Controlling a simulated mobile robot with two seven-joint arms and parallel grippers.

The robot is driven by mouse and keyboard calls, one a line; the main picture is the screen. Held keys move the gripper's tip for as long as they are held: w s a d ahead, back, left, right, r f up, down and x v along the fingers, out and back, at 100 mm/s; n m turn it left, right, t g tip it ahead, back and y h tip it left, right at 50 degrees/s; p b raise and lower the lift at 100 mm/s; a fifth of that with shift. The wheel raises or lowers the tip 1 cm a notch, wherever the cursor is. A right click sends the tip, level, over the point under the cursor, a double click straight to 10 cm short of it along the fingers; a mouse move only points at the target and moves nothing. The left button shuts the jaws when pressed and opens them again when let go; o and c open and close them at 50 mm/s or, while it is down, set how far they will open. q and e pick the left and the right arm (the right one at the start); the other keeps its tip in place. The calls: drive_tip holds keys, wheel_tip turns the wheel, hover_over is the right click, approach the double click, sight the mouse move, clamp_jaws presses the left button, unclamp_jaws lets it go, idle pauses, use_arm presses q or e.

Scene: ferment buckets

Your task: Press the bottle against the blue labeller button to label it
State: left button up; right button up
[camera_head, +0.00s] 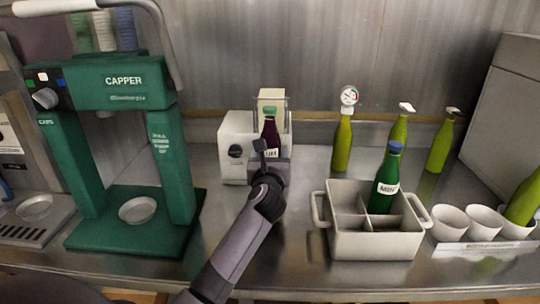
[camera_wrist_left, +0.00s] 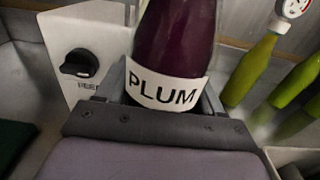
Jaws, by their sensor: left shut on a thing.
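A dark purple bottle (camera_head: 270,133) with a green cap is upright at the front of the white labeller (camera_head: 234,165). A white label reading PLUM is on the bottle, clear in the left wrist view (camera_wrist_left: 165,91). My left gripper (camera_head: 268,172) is shut around the bottle's lower part, its fingers on both sides in the left wrist view (camera_wrist_left: 168,100). The labeller's black knob shows left of the bottle (camera_wrist_left: 79,65). I do not see the blue labeller button, and I cannot tell whether the bottle touches the labeller. My right gripper is not in view.
A green capper (camera_head: 122,100) stands left. A grey divided crate (camera_head: 375,246) holds a green bottle (camera_head: 386,180) with a blue cap and white label. Several yellow-green bottles (camera_head: 342,145) stand behind it. White cups (camera_head: 450,222) are at right. Counter between capper and labeller is clear.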

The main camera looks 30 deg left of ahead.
use_arm(q)
drive_tip(key=shift+r, duration=0.25)
idle(0.3)
drive_tip(key=shift+p+v, duration=0.75)
drive_tip(key=shift+v, duration=0.3)
drive_tip(key=shift+p+v, duration=0.55)
drive_tip(key=shift+v, duration=0.8)
drive_tip(key=shift+f, duration=0.1)
drive_tip(key=shift+s, duration=0.1)
drive_tip(key=s+d+r, duration=0.3)
drive_tip(key=s+d, duration=0.1)
drive_tip(key=s, duration=0.2)
drive_tip(key=shift+s+p, duration=0.3)
drive_tip(key=shift+s, duration=0.05)
